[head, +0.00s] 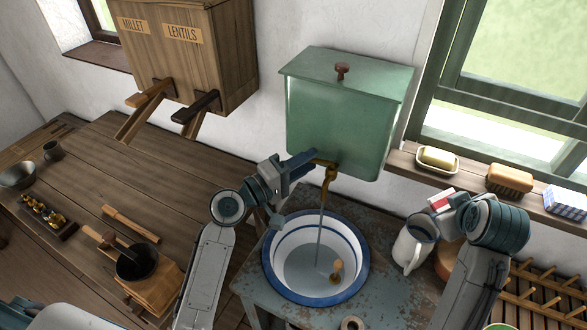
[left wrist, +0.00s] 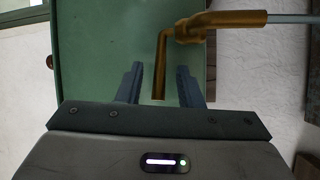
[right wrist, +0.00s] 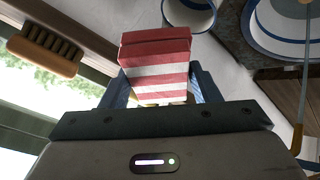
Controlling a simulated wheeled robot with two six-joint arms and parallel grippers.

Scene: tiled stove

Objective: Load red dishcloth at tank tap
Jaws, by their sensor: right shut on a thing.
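The green tank (head: 350,125) hangs on the wall with a brass tap (head: 329,177) at its lower front; a thin stream of water falls from it. My left gripper (head: 312,158) is at the tap. In the left wrist view its fingers (left wrist: 157,72) are apart, with the tap's brass handle (left wrist: 160,65) between them; I cannot tell whether they touch it. My right gripper (head: 442,208) is shut on the red dishcloth (right wrist: 157,68), a red-and-white striped folded block. It holds the cloth (head: 441,201) right of the basin, above the jug's level.
A white jug (head: 405,250) stands close to my right gripper. The sill holds a soap dish (head: 437,168), a brush (head: 510,181) and a blue-striped cloth (head: 567,202).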

